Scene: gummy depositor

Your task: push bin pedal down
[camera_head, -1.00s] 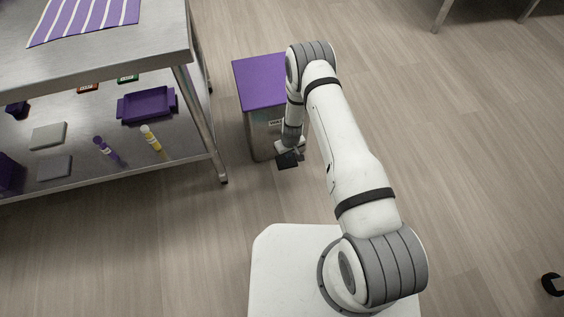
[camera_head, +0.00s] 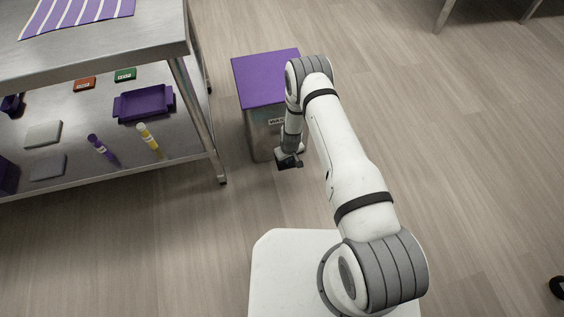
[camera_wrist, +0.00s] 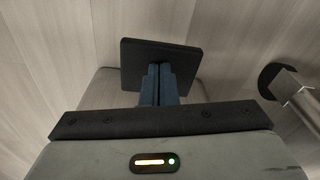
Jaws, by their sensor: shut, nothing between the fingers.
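The bin (camera_head: 258,118) is a steel box with a flat purple lid (camera_head: 262,78) and a label on its front. The lid lies closed. My gripper (camera_head: 290,163) is low at the bin's front, near the floor. In the wrist view, my gripper's blue fingers (camera_wrist: 158,70) are together, with nothing between them. Their tips overlap the black, flat, square pedal (camera_wrist: 155,58). I cannot tell whether they touch it. In the head view the pedal is not clearly visible; my gripper and wrist cover that spot.
A steel table (camera_head: 110,42) stands left of the bin, one leg close by. Its lower shelf holds a purple tray (camera_head: 143,104), a purple tube (camera_head: 102,149), a yellow tube (camera_head: 149,140) and small boxes. A caster (camera_wrist: 270,80) shows in the wrist view.

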